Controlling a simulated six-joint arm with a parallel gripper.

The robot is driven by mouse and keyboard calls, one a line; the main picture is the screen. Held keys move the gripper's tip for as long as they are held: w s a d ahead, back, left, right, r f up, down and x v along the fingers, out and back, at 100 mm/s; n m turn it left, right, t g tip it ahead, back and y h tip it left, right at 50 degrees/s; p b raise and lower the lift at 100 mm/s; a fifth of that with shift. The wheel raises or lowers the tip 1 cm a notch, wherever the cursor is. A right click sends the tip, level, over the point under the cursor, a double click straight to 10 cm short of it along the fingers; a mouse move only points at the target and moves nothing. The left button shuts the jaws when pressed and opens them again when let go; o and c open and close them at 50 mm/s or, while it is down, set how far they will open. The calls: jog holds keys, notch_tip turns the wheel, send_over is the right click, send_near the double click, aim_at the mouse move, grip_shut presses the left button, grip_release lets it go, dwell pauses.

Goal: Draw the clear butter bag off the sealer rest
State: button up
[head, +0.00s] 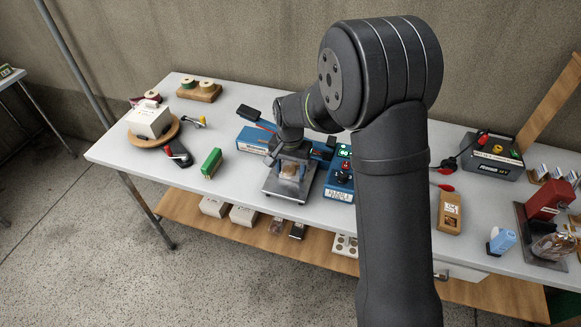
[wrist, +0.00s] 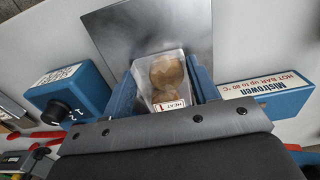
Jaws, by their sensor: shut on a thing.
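The clear butter bag (wrist: 166,73) holds brown round pieces and carries a small white label with red print. It also shows in the head view (head: 289,170), over the grey metal sealer rest (head: 279,188). In the wrist view the rest (wrist: 113,25) is a shiny flat plate behind the bag. My gripper (wrist: 163,80) is shut on the bag, with one blue finger on each side. In the head view my gripper (head: 291,158) reaches down over the rest, partly hidden by my arm. I cannot tell whether the bag still touches the plate.
The blue hot bar sealer body (wrist: 266,92) flanks the rest, and a blue box with a black knob (wrist: 67,95) is on the other side. A green box (head: 211,163) stands left on the table. Bare tabletop (head: 235,190) lies between it and the rest.

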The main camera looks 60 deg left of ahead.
aim_at(284, 191)
jog(key=shift+s+d+r, duration=0.15)
jog(key=shift+s+d, duration=1.9)
jog(key=o, duration=0.8)
notch_tip(284, 191, up, 17)
jog(key=shift+r, duration=0.2)
jog(key=shift+f, duration=0.1)
notch_tip(284, 191, down, 17)
jog(key=shift+f, duration=0.2)
jog(key=shift+w+a, duration=0.1)
